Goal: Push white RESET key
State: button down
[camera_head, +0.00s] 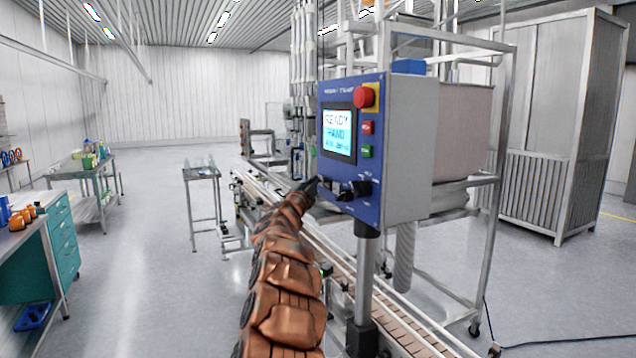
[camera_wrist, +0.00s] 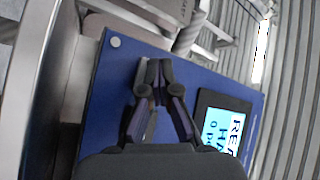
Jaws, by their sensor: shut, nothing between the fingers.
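The blue control panel (camera_head: 340,94) faces left on a grey box in the head view. Its lit screen (camera_head: 337,131) shows "READY" on its top line. My gripper (camera_head: 314,183) is at the panel's lower left edge, below the screen, its fingers closed together. In the wrist view the fingertips (camera_wrist: 154,68) meet in front of the blue panel face (camera_wrist: 103,85), and the screen (camera_wrist: 222,128) is to their right. I cannot tell whether the tips touch the panel. I cannot clearly make out the white RESET key; the gripper may hide it. A small pale patch shows between the finger links.
A red emergency button (camera_head: 365,97), a red key (camera_head: 367,127) and a green key (camera_head: 366,151) line the panel's right side. Black knobs (camera_head: 356,189) sit low on the panel. The conveyor (camera_head: 340,262) runs below. Open floor (camera_head: 170,270) lies to the left.

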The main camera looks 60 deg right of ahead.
jog(key=shift+w+a, duration=0.4)
jog(key=shift+a, duration=0.25)
jog(key=shift+a, duration=0.1)
jog(key=w+a, duration=0.1)
jog(key=a, duration=0.1)
jog(key=w+a+p, duration=0.1)
jog(key=a, duration=0.1)
jog(key=shift+w, duration=0.35)
dwell(0.9)
